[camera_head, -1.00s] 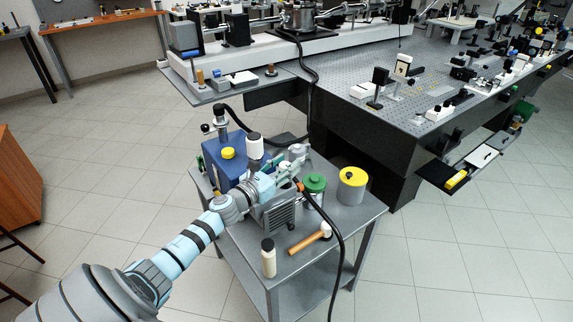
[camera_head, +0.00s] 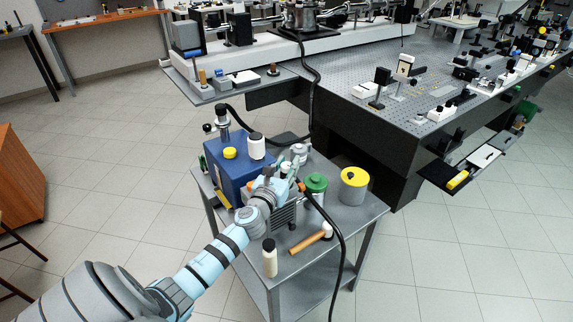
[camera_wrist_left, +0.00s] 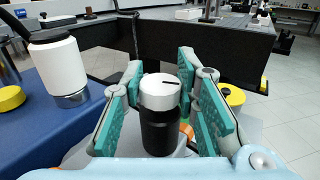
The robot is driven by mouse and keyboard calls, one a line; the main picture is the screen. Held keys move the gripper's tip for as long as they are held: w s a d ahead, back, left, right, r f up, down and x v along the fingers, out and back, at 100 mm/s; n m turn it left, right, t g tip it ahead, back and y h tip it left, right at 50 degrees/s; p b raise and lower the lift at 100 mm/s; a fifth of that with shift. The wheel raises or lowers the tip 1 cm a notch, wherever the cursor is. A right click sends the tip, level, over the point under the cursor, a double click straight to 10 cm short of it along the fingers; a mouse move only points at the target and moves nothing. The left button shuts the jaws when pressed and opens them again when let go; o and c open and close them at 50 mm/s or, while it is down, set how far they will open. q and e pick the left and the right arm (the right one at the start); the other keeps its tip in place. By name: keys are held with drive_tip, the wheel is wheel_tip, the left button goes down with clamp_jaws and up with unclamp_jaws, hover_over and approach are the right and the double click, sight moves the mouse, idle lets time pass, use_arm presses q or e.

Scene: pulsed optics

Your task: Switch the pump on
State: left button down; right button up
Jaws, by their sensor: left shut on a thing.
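The pump stands on a grey cart. It has a blue body (camera_head: 222,172) with a yellow cap (camera_head: 229,153) and a white cylinder (camera_head: 257,147), and a finned grey part (camera_head: 284,215) in front. My left gripper (camera_head: 280,183) is over the finned part. In the left wrist view a round knob with a white top and a black line (camera_wrist_left: 160,92) sits upright on a dark cylinder (camera_wrist_left: 158,132). The teal fingers of my left gripper (camera_wrist_left: 163,105) stand on both sides of it, shut on it. In the head view my gripper mostly hides this knob. My right gripper is not in view.
A green-lidded jar (camera_head: 316,184) and a yellow-lidded can (camera_head: 354,186) stand close to the right. A wooden-handled tool (camera_head: 307,243) and a cream bottle (camera_head: 270,258) are near the front edge. A black hose (camera_head: 336,228) runs over the cart. The optical table (camera_head: 400,110) is behind.

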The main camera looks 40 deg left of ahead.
use_arm(q)
drive_tip(key=n+g+y, duration=0.1)
drive_tip(key=n+y, duration=0.1)
drive_tip(key=shift+y, duration=0.4)
drive_tip(key=n+g+y, duration=0.1)
drive_tip(key=y, duration=0.1)
drive_tip(key=shift+d+f+n+g+y, duration=0.1)
drive_tip(key=shift+n+g+y, duration=0.2)
drive_tip(key=shift+n, duration=0.1)
drive_tip(key=n+g+y+b, duration=0.1)
drive_tip(key=n+g+y, duration=0.1)
drive_tip(key=shift+g+y+b, duration=0.3)
drive_tip(key=shift+y, duration=0.1)
drive_tip(key=shift+n+g+y+b, duration=0.65)
drive_tip(key=shift+n+g+y, duration=0.35)
drive_tip(key=shift+n+g, duration=0.3)
drive_tip(key=c, duration=1.2)
unclamp_jaws()
